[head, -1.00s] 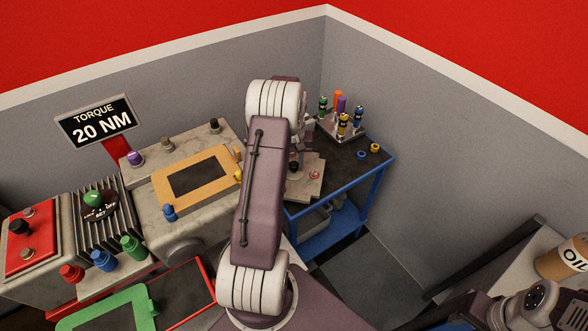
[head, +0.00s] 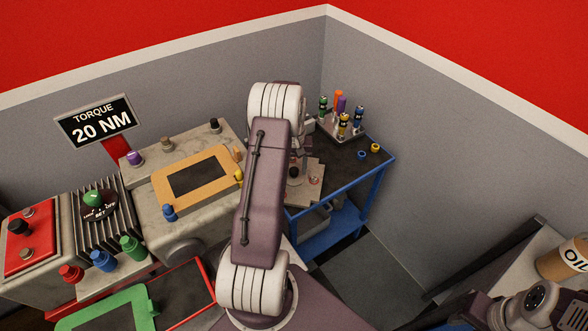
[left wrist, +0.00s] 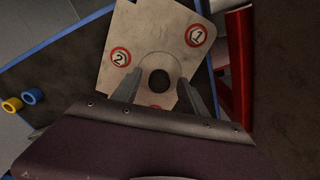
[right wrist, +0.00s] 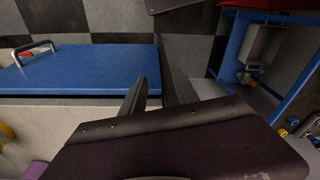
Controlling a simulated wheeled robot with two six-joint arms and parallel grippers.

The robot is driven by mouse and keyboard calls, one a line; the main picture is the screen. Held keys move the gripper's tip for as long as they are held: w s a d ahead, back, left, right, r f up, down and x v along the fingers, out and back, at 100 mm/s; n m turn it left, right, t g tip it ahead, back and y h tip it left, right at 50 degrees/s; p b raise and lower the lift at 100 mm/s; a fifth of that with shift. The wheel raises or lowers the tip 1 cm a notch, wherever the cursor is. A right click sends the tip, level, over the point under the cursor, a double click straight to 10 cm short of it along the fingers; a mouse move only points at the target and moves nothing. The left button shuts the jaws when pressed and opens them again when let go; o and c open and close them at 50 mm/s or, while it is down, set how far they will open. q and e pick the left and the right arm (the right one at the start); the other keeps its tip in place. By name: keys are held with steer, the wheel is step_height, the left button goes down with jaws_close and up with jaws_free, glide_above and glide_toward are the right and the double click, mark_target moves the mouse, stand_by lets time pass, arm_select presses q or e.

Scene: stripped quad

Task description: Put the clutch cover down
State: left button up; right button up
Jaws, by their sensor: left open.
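The clutch cover (left wrist: 150,40) looks like a pale flat plate with red-ringed marks 1 and 2 and a dark round centre. In the head view the cover (head: 314,187) lies at the near left part of the dark-topped blue bench, partly hidden by my left arm. My left gripper (left wrist: 164,85) is open, its fingers on either side of the dark centre. In the head view it is mostly hidden behind its arm. My right gripper (right wrist: 157,80) is open and empty, away from the cover, above the floor and a blue lid.
The blue bench (head: 352,187) carries a rack (head: 340,128) of coloured cylinders at the back and small blue (head: 361,155) and yellow (head: 376,148) rings at the right. The engine block (head: 150,210) with an orange-framed cover (head: 218,157) stands to the left. An oil can (head: 565,258) is far right.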

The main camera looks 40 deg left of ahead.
arm_select(q)
step_height(320, 180, up, 12)
steer(key=f+p, duration=0.1)
steer(key=s+d+m, duration=0.2)
steer(key=s+d, duration=0.1)
steer(key=d, duration=0.6)
steer(key=s+d+m, duration=0.3)
steer(key=d, duration=0.6)
steer(key=s+d+f+m+t, duration=0.1)
steer(key=s+d+m, duration=0.1)
steer(key=s+d, duration=0.4)
steer(key=s, duration=0.2)
steer(key=shift+s+d+f+m, duration=0.15)
steer(key=shift+s+f+m, duration=0.2)
steer(key=shift+f+m, duration=0.05)
